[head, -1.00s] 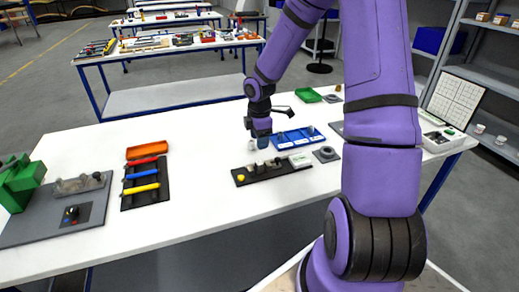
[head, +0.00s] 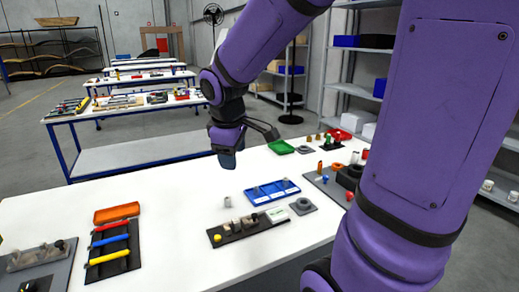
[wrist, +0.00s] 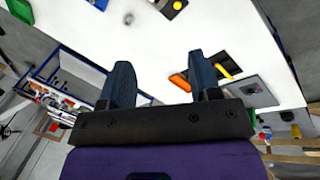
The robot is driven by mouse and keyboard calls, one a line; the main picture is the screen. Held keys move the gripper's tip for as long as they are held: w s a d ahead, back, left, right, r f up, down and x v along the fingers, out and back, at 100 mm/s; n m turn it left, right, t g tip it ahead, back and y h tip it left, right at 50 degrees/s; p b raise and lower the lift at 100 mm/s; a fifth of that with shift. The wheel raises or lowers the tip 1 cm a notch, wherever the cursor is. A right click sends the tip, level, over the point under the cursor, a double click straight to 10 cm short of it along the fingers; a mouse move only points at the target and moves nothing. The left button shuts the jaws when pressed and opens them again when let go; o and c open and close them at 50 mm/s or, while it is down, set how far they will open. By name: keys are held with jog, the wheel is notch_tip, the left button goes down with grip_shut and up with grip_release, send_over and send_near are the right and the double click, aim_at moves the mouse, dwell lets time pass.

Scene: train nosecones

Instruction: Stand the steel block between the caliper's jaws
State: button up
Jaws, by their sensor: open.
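A small grey block (head: 227,202), which looks like the steel block, stands upright on the white table. It also seems to show as a small grey spot in the wrist view (wrist: 128,18). A dark base (head: 232,238) with a yellow knob, pale upright pieces and a white box at its right end lies in front of it; this looks like the caliper, but its jaws are too small to tell apart. My gripper (head: 227,160) hangs above and behind the block, apart from it. In the wrist view my gripper (wrist: 160,85) has its two blue fingers wide apart with nothing between them.
A blue tray (head: 272,192) with small upright pieces lies right of the block. A grey ring on a plate (head: 302,207) sits beside it. An orange tray (head: 117,213) and a dark rack of coloured-handled tools (head: 112,250) lie left. The table between them is clear.

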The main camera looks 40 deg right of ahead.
jog(key=s+a+r+m+t+y, duration=0.1)
jog(key=s+a+r+m, duration=0.1)
jog(key=s, duration=0.5)
jog(key=s+a+r+m+t+y, duration=0.1)
jog(key=s+a+r+m+t, duration=0.1)
jog(key=s, duration=0.6)
notch_tip(320, 180, up, 4)
jog(key=shift+a+f+m, duration=0.2)
jog(key=shift+a+m, duration=0.45)
jog(key=shift+m, duration=0.55)
